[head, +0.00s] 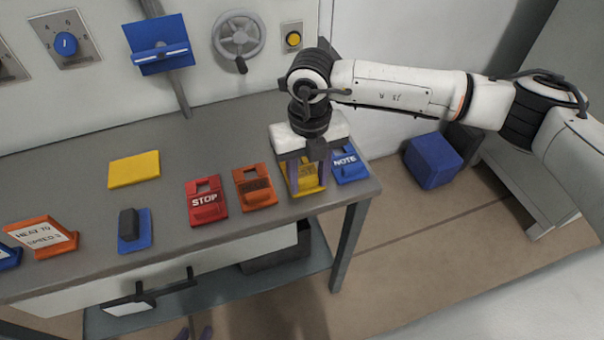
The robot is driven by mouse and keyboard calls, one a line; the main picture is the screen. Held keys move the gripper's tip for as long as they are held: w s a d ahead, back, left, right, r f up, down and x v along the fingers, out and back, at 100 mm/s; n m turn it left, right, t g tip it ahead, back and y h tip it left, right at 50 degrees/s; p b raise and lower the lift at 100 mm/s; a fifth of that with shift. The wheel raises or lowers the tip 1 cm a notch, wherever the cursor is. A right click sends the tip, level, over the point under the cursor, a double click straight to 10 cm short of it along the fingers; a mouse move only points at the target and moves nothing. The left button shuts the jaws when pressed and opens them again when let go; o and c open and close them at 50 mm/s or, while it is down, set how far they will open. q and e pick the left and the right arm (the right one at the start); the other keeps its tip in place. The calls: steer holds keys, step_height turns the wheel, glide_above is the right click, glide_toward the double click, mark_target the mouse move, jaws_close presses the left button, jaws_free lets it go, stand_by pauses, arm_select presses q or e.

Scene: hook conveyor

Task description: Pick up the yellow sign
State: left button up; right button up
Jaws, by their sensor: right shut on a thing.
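The yellow sign (306,183) lies on the grey table near its right end, between the orange sign and the blue NOTE sign. My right gripper (309,186) reaches down from above and is shut on the yellow sign, with one finger on each side. The gripper hides the sign's upper part and most of its lettering. The sign appears to be still at table level. Only the fingertips of my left gripper (195,333) show at the bottom edge, apart with nothing seen between them.
A red STOP sign (205,201), an orange sign (254,187) and a blue NOTE sign (347,163) stand close by. A flat yellow plate (134,169) lies further left. The table (90,210) has free room at the back. A blue box (432,161) is on the floor.

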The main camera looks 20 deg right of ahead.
step_height(320, 180, up, 10)
steer(key=b, duration=0.1)
steer(key=s+d+n, duration=0.3)
steer(key=s+n, duration=0.2)
steer(key=n, duration=1.2)
steer(key=s+d+f+n, duration=0.1)
steer(key=s+d+n, duration=0.2)
steer(key=n, duration=1.5)
steer(key=shift+s+d+n, duration=0.15)
steer(key=shift+s+n, duration=0.15)
steer(key=shift+s, duration=0.7)
steer(key=shift+d, duration=0.1)
